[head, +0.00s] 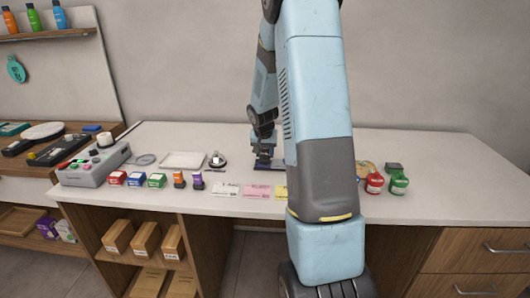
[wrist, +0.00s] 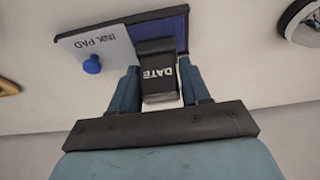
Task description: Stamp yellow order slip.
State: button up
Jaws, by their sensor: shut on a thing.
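My gripper (head: 264,158) is low over the counter, partly behind my arm in the head view. In the wrist view my gripper (wrist: 160,88) is shut on a black stamp marked DATE (wrist: 157,72), one finger on each side. The ink pad (wrist: 105,42) has a pale labelled lid with a blue knob and a dark blue area beside it. The stamp overlaps that blue area; I cannot tell whether they touch. A blue edge of the ink pad (head: 270,167) shows under my gripper in the head view. The yellow order slip (head: 280,192) lies near the front edge, partly hidden by my arm.
A pink slip (head: 258,191) and a white slip (head: 226,190) lie left of the yellow one. Small boxes, two stamps and a grey button console (head: 95,165) stand further left. A white tray (head: 184,160) lies behind. Red (head: 374,183) and green (head: 398,183) items stand right.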

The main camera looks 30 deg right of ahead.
jog(key=shift+f, duration=0.4)
dwell(1.3)
jog(key=shift+r, duration=0.1)
jog(key=shift+r, duration=3.45)
